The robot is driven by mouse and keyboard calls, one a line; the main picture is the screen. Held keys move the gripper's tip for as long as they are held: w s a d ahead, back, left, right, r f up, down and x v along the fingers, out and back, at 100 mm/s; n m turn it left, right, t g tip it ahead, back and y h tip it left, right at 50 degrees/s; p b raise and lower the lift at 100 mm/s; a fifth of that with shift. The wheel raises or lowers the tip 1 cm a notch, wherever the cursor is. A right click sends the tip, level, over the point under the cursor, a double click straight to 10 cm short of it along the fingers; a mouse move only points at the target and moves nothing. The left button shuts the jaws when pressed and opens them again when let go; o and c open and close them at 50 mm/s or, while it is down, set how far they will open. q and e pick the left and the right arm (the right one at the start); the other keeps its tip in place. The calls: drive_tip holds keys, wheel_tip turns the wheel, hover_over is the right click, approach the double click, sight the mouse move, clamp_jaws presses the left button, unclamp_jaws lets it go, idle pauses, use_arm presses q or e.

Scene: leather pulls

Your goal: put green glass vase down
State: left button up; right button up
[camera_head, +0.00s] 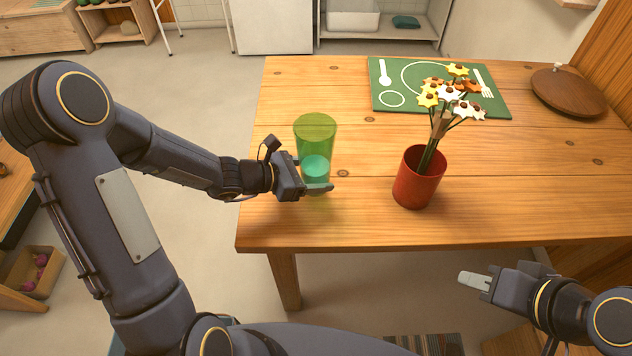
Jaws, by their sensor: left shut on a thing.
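The green glass vase (315,135) is upright at the left end of the wooden table (530,205). It is see-through, with a teal patch in its lower half. My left gripper (317,182) reaches in from the left and is shut on the vase low on its body. The fingers hide part of the base, so I cannot tell whether the vase touches the tabletop. My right gripper (474,280) is low at the right, in front of the table's near edge and away from the vase. I cannot tell whether its fingers are open or shut.
A red pot (415,188) with flowers stands right of the vase. A green placemat (390,72) with a printed plate and cutlery lies at the back. A round brown board (568,92) lies at the far right. Bare wood surrounds the vase.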

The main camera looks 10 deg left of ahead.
use_arm(q)
drive_tip(key=shift+w+f, duration=0.6)
drive_tip(key=shift+f, duration=1.55)
drive_tip(key=shift+f+b, duration=0.2)
drive_tip(key=shift+b, duration=0.1)
drive_tip(key=o, duration=1.4)
